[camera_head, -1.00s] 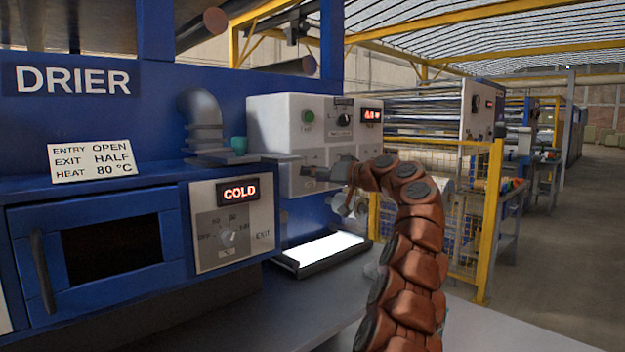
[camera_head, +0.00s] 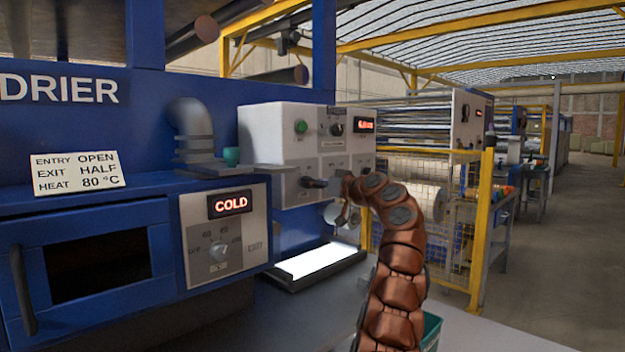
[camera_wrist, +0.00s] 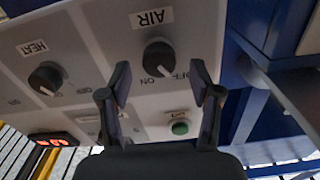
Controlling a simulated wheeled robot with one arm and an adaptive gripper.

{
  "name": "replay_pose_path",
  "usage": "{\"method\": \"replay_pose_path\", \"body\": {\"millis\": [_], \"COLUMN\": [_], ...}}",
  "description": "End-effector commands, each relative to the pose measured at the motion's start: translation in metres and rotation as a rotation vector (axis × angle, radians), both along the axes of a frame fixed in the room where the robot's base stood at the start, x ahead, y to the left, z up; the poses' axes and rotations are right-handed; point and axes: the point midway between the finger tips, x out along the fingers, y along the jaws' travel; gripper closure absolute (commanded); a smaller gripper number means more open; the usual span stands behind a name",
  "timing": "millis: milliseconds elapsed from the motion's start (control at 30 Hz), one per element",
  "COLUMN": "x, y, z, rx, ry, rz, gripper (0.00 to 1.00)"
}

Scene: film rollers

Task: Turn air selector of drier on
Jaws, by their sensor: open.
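The drier's air selector (camera_wrist: 158,57) is a black round knob under the label AIR, with ON and OFF marked beside it, in the wrist view. Which mark it points at is not clear to me. My gripper (camera_wrist: 160,84) is open and empty, its two dark fingers spread to either side just short of the knob. In the head view my gripper (camera_head: 316,184) is in front of the lower left part of the pale control box (camera_head: 264,140), and the air selector is not clear there.
A HEAT knob (camera_wrist: 47,77) and a green button (camera_wrist: 180,128) are close by on the panel. A lit tray (camera_head: 318,260) lies below. A yellow fence (camera_head: 484,225) stands right.

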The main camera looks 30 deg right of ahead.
Motion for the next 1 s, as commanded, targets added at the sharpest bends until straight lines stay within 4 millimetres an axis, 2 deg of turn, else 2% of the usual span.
{"method": "replay_pose_path", "body": {"millis": [233, 600, 1000], "x": [0.014, 0.017, 0.017], "y": [0.001, 0.002, 0.002], "z": [0.001, 0.0, 0.0], "rx": [0.0, 0.0, 0.0], "ry": [-0.001, -0.001, -0.001], "rz": [-0.004, -0.004, -0.003], "gripper": [0.36, 0.38, 0.79]}}
